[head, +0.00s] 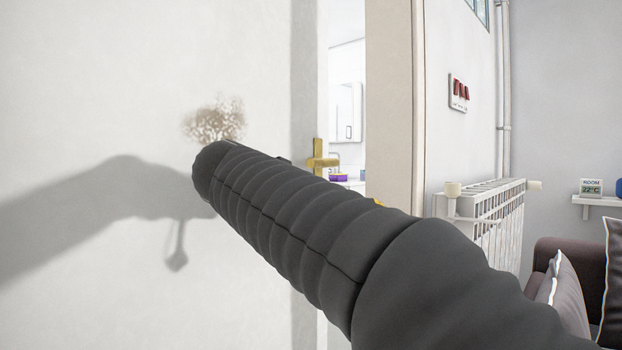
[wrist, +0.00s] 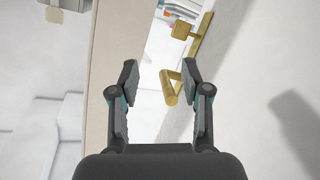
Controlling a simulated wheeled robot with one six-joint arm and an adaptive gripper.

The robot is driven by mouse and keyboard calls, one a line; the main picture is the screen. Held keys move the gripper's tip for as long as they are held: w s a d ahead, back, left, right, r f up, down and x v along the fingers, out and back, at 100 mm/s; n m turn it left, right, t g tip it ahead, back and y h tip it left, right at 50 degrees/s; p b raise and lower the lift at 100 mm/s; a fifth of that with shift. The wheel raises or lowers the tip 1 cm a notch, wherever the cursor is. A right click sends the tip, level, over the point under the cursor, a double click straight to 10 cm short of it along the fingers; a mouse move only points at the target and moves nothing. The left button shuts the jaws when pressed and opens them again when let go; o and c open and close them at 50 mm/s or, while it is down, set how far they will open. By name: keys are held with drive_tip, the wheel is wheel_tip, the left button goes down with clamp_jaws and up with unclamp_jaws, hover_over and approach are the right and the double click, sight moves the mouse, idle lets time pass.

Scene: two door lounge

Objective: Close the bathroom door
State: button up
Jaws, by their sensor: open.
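The bathroom door (head: 90,80) is a pale panel filling the left of the head view. It stands ajar, with a gap beside its edge showing a bright room. Its brass handle (head: 320,157) sits near that edge, partly behind my arm. In the wrist view the door (wrist: 265,60) is on the right and the brass handle (wrist: 172,88) shows close to my right finger. My gripper (wrist: 159,70) is open and empty, its fingers apart toward the gap. I cannot tell whether the right finger touches the handle. My arm hides the gripper in the head view.
The beige door frame (head: 391,110) stands right of the gap. A white radiator (head: 485,215) is on the wall beyond it. A sofa (head: 550,250) with cushions is at the lower right. A mirror cabinet (head: 347,110) shows through the gap.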

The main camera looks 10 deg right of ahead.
sight(322, 162)
drive_tip(key=w+a+r+m+t+h, duration=0.2)
drive_tip(key=a+r, duration=0.3)
drive_tip(key=r, duration=0.1)
drive_tip(key=p+x, duration=0.1)
drive_tip(key=x, duration=1.3)
drive_tip(key=shift+d+r, duration=0.1)
drive_tip(key=shift+d, duration=0.1)
drive_tip(key=shift+s, duration=0.1)
clamp_jaws()
